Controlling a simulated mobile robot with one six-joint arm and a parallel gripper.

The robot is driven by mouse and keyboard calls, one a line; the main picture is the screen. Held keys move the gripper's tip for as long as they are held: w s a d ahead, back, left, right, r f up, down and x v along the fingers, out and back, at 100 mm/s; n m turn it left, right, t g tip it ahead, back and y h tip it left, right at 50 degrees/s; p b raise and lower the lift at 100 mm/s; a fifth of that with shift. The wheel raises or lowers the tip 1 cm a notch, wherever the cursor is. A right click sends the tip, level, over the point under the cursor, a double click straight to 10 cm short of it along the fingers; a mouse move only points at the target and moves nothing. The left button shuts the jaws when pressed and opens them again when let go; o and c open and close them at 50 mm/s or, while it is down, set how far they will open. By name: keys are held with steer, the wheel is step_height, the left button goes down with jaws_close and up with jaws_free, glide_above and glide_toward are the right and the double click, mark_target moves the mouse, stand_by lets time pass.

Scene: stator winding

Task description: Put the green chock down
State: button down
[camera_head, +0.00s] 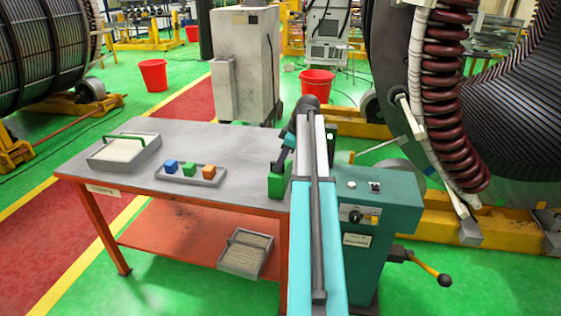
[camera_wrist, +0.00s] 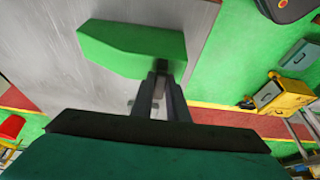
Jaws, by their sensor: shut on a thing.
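The green chock (camera_head: 277,187) is at the right end of the grey table top, close to its edge. In the wrist view the chock (camera_wrist: 125,50) is a long block with a tapered left end, seen over the grey surface. My gripper (camera_head: 281,166) is above it in the head view, with its fingers shut on the chock's near side in the wrist view (camera_wrist: 160,82). I cannot tell whether the underside of the chock touches the table.
The table (camera_head: 235,148) holds a small tray (camera_head: 213,182) with blue, green and orange blocks, and a larger tray (camera_head: 97,159) with a green handle. The table top between these trays and the chock is bare. A teal machine (camera_head: 385,210) stands right of the table.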

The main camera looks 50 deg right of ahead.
stand_by(0.3)
steer(key=c, duration=1.7)
jaws_free()
steer(key=shift+f, duration=0.1)
steer(key=shift+b+v, duration=1.15)
steer(key=shift+v, duration=4.95)
steer(key=shift+a, duration=0.1)
